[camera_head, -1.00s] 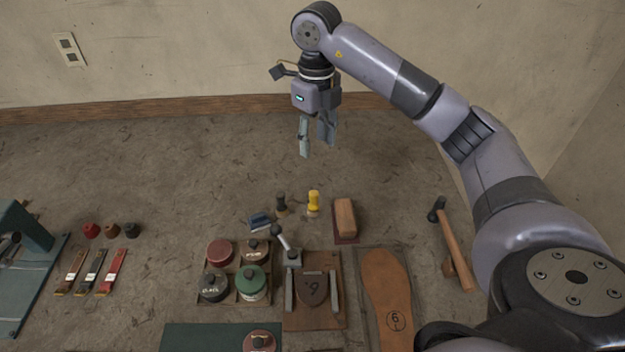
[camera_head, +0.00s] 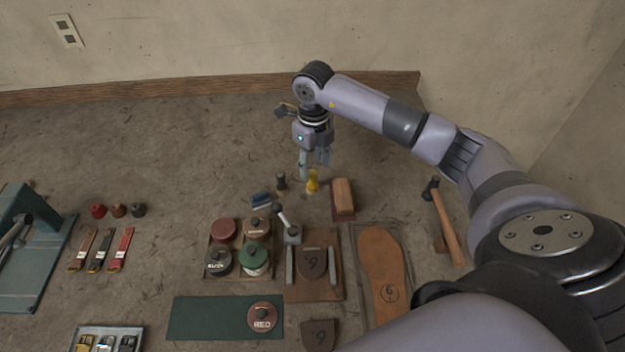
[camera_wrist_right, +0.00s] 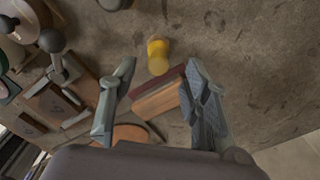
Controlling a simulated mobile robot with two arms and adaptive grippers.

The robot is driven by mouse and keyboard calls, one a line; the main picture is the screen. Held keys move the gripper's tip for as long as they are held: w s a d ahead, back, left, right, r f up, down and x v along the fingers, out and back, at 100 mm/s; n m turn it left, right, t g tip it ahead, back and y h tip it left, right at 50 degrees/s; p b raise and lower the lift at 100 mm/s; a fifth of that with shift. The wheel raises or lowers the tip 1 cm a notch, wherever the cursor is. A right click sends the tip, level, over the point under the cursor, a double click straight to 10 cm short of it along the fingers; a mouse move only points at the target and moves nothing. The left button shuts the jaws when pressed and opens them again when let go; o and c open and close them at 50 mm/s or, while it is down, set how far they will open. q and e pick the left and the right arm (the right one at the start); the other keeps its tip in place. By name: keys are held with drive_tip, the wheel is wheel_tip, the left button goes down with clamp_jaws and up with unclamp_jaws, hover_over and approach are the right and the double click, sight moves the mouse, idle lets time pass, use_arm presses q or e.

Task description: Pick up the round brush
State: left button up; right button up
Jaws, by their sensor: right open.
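A small upright yellow thing (camera_head: 313,183) stands on the floor-like grey surface; a similar dark one (camera_head: 281,183) stands just left of it. Either could be the round brush; bristles are too small to make out. My right gripper (camera_head: 314,170) is open and empty, pointing down above and behind the yellow thing. In the right wrist view the yellow thing (camera_wrist_right: 158,55) lies ahead, between the lines of the two open fingers (camera_wrist_right: 158,92), apart from both. My left gripper is not in view.
A wooden block on a dark red base (camera_head: 343,198) stands close right of the yellow thing. A blue tool (camera_head: 261,200), a lever fixture (camera_head: 316,275), tins (camera_head: 256,259) and a hammer (camera_head: 447,222) lie nearer. Behind, toward the wall, is clear.

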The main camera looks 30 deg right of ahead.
sight(312, 172)
wheel_tip(312, 172, down, 4)
drive_tip(key=shift+a+f+p, duration=0.1)
drive_tip(key=shift+a+p, duration=0.05)
drive_tip(key=shift+p, duration=0.5)
drive_tip(key=shift+c, duration=0.3)
clamp_jaws()
